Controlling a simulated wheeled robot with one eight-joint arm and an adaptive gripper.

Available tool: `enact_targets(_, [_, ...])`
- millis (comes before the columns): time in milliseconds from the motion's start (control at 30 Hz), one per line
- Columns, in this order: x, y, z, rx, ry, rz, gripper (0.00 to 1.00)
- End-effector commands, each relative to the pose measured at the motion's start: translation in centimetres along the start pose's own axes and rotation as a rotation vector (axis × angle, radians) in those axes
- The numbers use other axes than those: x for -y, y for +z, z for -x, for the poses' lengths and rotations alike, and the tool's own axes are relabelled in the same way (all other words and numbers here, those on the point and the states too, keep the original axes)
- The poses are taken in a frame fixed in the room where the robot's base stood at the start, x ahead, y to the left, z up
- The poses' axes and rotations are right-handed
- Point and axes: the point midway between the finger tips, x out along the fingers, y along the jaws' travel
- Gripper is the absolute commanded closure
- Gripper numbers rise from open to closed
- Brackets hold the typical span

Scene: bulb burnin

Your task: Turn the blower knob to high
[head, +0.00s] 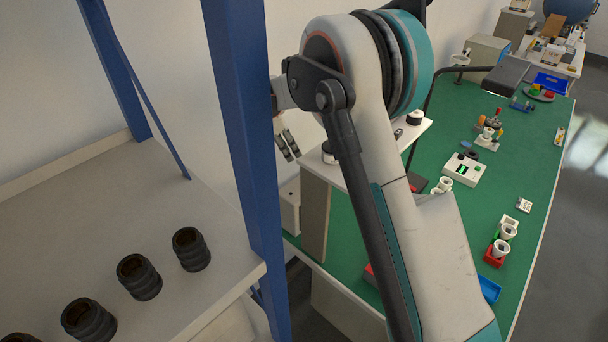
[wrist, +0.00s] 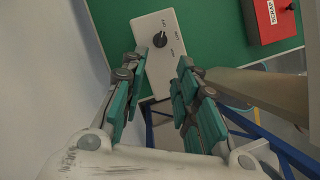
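The blower knob (wrist: 160,39) is a small black dial on a pale grey plate (wrist: 152,22) in the wrist view. OFF is printed near it, with two further labels that are hard to read. Its pointer seems to lie toward OFF, but it is too small to be sure. My gripper (wrist: 162,66) is open and empty, its teal fingers either side of the plate's lower part, short of the knob in the picture. In the head view my gripper (head: 288,144) is partly hidden behind a blue post, and the knob cannot be made out.
The blue post (head: 243,130) stands close to my gripper. A pale shelf (head: 110,215) with several black ribbed cylinders (head: 139,276) is at left. A green bench (head: 480,235) with fixtures lies at right. A red SCRAP box (wrist: 268,22) sits right of the plate.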

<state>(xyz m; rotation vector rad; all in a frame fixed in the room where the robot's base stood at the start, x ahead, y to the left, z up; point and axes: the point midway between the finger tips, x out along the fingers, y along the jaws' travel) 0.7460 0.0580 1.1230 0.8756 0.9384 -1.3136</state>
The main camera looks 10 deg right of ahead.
Motion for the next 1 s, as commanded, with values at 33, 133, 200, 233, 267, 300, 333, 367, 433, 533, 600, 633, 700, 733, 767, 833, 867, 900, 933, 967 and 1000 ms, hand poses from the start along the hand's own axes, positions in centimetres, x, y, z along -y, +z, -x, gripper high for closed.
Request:
enact_targets(33, [0.0, 0.0, -0.9, 0.0, 0.0, -0.001, 0.72])
enact_targets(133, [0.0, 0.0, -2.7, 0.0, 0.0, -0.001, 0.72])
enact_targets(200, [0.0, 0.0, -4.2, 0.0, -0.001, -0.002, 0.72])
enact_targets(233, [0.0, 0.1, -4.8, 0.0, -0.001, -0.002, 0.72])
enact_targets(267, [0.0, 0.1, -5.4, 0.0, -0.001, -0.003, 0.72])
enact_targets(300, [0.0, 0.0, -6.2, 0.0, -0.001, -0.003, 0.72])
enact_targets(333, [0.0, 0.0, -6.7, 0.0, 0.0, -0.003, 0.72])
enact_targets(367, [0.0, 0.0, -7.3, 0.0, 0.0, -0.003, 0.72])
enact_targets(433, [0.0, 0.0, -8.6, 0.0, 0.0, -0.002, 0.72])
enact_targets(533, [0.0, 0.1, -10.1, 0.0, 0.0, -0.002, 0.72])
enact_targets(600, [0.0, 0.1, -11.0, 0.0, 0.0, -0.002, 0.72])
enact_targets(633, [0.0, 0.1, -11.3, 0.0, 0.001, -0.002, 0.72])
enact_targets(700, [0.0, 0.1, -11.8, 0.0, 0.001, -0.002, 0.72])
enact_targets(733, [0.0, 0.1, -12.0, 0.0, 0.001, -0.002, 0.72])
enact_targets(767, [0.0, 0.1, -12.1, 0.0, 0.001, -0.002, 0.72])
enact_targets(833, [0.0, 0.1, -12.3, 0.0, 0.001, -0.002, 0.72])
enact_targets(867, [0.0, 0.1, -12.3, 0.0, 0.001, -0.002, 0.72])
enact_targets(900, [0.0, 0.1, -12.4, 0.0, 0.001, -0.002, 0.72])
enact_targets(933, [0.0, 0.1, -12.4, 0.0, 0.001, -0.002, 0.72])
enact_targets(967, [0.0, 0.1, -12.4, 0.0, 0.001, -0.002, 0.72])
enact_targets(1000, [0.0, 0.1, -12.4, 0.0, 0.001, -0.002, 0.72])
